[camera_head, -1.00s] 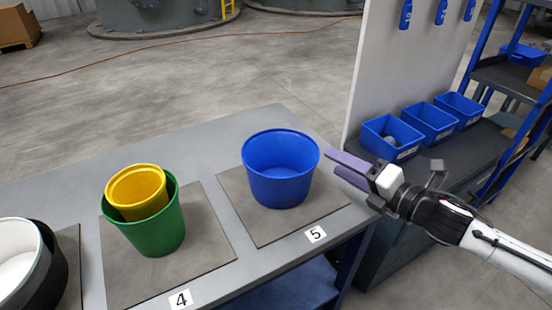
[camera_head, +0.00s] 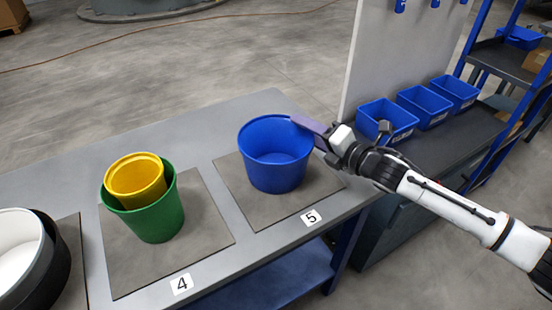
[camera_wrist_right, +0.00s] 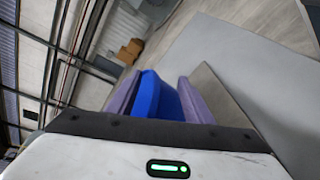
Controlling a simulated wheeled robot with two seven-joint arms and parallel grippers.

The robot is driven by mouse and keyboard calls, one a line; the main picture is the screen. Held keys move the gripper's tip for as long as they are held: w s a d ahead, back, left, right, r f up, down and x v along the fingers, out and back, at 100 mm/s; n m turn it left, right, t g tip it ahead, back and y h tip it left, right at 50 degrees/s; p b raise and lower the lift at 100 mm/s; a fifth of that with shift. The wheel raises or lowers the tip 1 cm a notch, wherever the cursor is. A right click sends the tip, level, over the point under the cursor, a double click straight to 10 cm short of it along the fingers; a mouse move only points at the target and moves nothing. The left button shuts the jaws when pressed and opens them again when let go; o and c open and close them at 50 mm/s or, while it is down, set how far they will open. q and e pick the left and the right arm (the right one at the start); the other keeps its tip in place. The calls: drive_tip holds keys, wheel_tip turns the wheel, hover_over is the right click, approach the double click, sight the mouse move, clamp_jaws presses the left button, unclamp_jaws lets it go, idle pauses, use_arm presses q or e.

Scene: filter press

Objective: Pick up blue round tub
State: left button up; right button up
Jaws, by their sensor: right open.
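The blue round tub (camera_head: 275,165) stands upright and empty on the mat marked 5, at the right end of the grey table. My right gripper (camera_head: 308,126) reaches in from the right, at the tub's right rim. In the right wrist view, the blue tub wall (camera_wrist_right: 157,98) shows between the two purple fingers of the open gripper (camera_wrist_right: 155,97). A gap shows on the right side between wall and finger; whether the left finger touches it I cannot tell. My left gripper is not in view.
A green tub (camera_head: 150,212) with a yellow tub (camera_head: 135,178) nested in it stands on mat 4. A black tub with a white one (camera_head: 18,250) is at the far left. Small blue bins (camera_head: 388,118) sit on a bench behind my right arm, beside a pale upright panel (camera_head: 400,55).

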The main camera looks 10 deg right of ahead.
clamp_jaws()
drive_tip(key=shift+r, duration=0.1)
idle(1.2)
